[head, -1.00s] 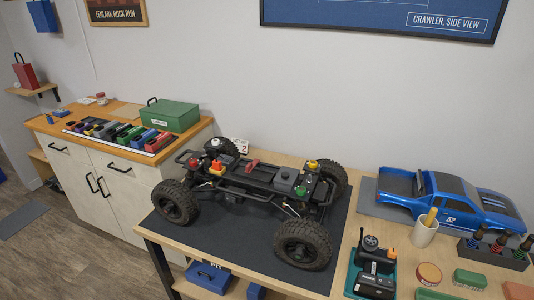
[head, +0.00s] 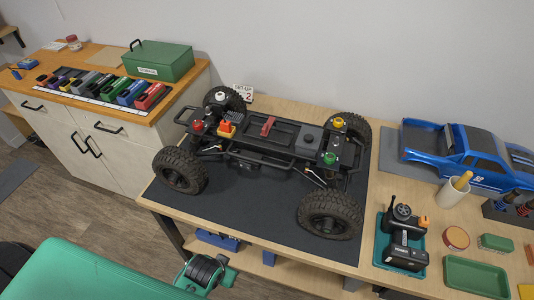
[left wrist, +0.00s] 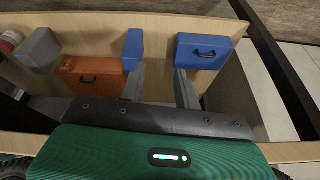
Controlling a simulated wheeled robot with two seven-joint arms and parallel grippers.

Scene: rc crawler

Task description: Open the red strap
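The red strap (head: 267,126) is a short red band on the black tray in the middle of the crawler chassis (head: 285,157), in the head view. I cannot tell whether it is fastened. The crawler stands on its wheels on a dark mat (head: 245,215). My left gripper (left wrist: 159,74) shows in the left wrist view with its two grey fingers apart and nothing between them. It is over the bench's lower shelf area, away from the strap. My right gripper is in neither view.
Orange (left wrist: 88,75) and blue (left wrist: 203,52) cases sit below in the left wrist view. A transmitter (head: 405,245) on a teal tray, a cup (head: 453,190) and a blue body shell (head: 465,155) stand right of the mat. A green box (head: 158,60) is on the left cabinet.

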